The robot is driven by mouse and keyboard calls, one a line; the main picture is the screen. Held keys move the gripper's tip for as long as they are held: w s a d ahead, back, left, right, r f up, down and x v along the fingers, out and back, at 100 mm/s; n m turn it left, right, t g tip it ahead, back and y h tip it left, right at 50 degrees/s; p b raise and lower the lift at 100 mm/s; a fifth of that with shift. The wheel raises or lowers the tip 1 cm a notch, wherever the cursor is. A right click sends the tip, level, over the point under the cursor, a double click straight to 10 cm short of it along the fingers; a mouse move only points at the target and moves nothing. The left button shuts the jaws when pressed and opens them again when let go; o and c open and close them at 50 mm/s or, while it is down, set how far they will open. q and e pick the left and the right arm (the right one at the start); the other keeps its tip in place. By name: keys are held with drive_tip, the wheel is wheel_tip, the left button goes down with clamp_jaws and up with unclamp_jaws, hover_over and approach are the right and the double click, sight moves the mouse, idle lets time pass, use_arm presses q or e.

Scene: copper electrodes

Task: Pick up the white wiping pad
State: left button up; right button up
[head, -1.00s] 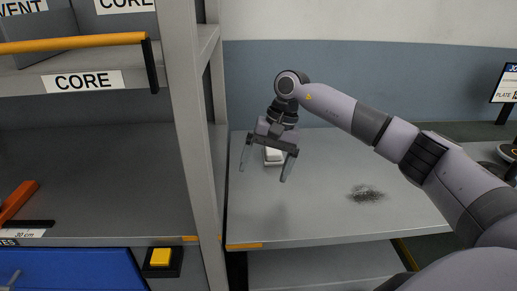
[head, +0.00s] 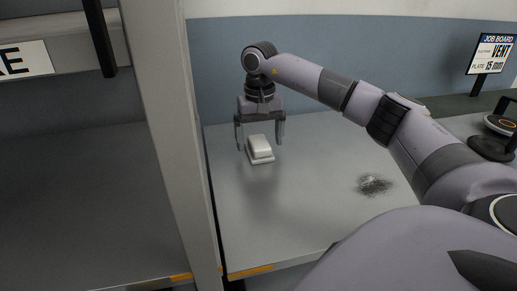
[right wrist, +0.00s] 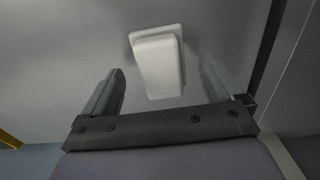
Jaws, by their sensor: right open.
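The white wiping pad (head: 260,148) lies on the grey table, a small white block on a slightly wider base. My right gripper (head: 259,147) is open above and just behind the pad in the head view, its fingers pointing down. In the right wrist view the pad (right wrist: 158,62) shows ahead of the open jaws (right wrist: 161,80), its near end between the two fingertips. The fingers appear apart from the pad. My left gripper is not in view.
The grey table (head: 310,215) has a dark patch of dust (head: 373,185) right of the pad. A shelf upright (head: 165,130) stands close to the left. A job board (head: 492,53) and a round dark device (head: 492,145) are at the far right. Table around the pad is clear.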

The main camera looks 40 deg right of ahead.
sight(259, 141)
wheel_tip(259, 141, down, 2)
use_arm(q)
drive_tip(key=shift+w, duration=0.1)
use_arm(e)
drive_tip(key=shift+c, duration=0.3)
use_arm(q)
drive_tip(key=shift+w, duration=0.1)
use_arm(e)
drive_tip(key=c, duration=1.1)
drive_tip(key=shift+w+r, duration=0.1)
use_arm(q)
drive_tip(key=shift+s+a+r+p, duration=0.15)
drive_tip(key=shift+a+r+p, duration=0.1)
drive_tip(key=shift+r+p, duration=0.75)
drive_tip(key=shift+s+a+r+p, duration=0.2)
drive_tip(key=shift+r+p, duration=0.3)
drive_tip(key=shift+p, duration=0.9)
use_arm(e)
wheel_tip(259, 141, up, 20)
